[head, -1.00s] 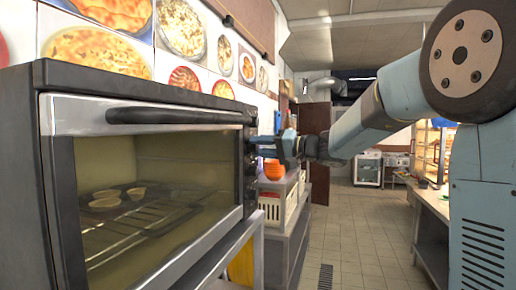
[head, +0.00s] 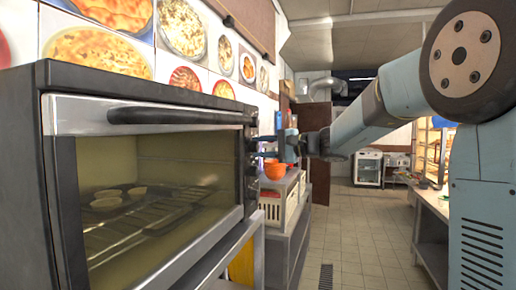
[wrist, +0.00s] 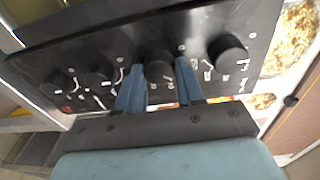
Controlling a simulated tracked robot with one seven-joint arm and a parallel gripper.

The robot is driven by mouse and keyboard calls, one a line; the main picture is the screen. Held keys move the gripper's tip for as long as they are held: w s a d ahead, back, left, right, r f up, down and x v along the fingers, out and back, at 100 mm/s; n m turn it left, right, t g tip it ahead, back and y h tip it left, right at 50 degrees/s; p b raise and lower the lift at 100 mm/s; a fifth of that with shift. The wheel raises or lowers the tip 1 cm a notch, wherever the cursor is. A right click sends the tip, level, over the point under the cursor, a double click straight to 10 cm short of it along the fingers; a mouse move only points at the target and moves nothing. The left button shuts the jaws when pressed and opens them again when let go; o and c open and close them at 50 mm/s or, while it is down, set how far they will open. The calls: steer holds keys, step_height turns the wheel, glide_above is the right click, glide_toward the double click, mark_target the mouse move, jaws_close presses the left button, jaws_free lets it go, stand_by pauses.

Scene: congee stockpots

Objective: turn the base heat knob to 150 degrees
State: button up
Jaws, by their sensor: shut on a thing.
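The black toaster oven (head: 25,170) stands at the left of the head view, its glass door closed. Its control panel (wrist: 205,28) fills much of the wrist view, with a row of black round knobs. My gripper (wrist: 160,66) has its blue fingers on both sides of one knob (wrist: 158,67), second from the right in that view, and is shut on it. I cannot read which knob this is or its set temperature; the fingers and the angle hide part of its dial marks. In the head view my gripper (head: 268,147) reaches the panel's edge.
Another knob (wrist: 228,53) is right of my fingers, and two more (wrist: 100,79) are to the left. An orange bowl (head: 274,171) and a white crate (head: 272,207) sit behind the oven. The tiled aisle (head: 350,230) is clear.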

steer(key=shift+w+d+f+m+g, duration=0.1)
steer(key=shift+m+g, duration=0.1)
steer(key=shift+m, duration=1.75)
steer(key=shift+w+d+f+m+g, duration=0.1)
steer(key=shift+m+g, duration=0.1)
steer(key=shift+m, duration=1.75)
steer(key=shift+r, duration=0.15)
steer(key=o, duration=1)
steer(key=shift+a, duration=0.1)
steer(key=shift+o, duration=0.2)
steer(key=v, duration=1.3)
steer(key=shift+d, duration=0.4)
steer(key=shift+s, duration=0.1)
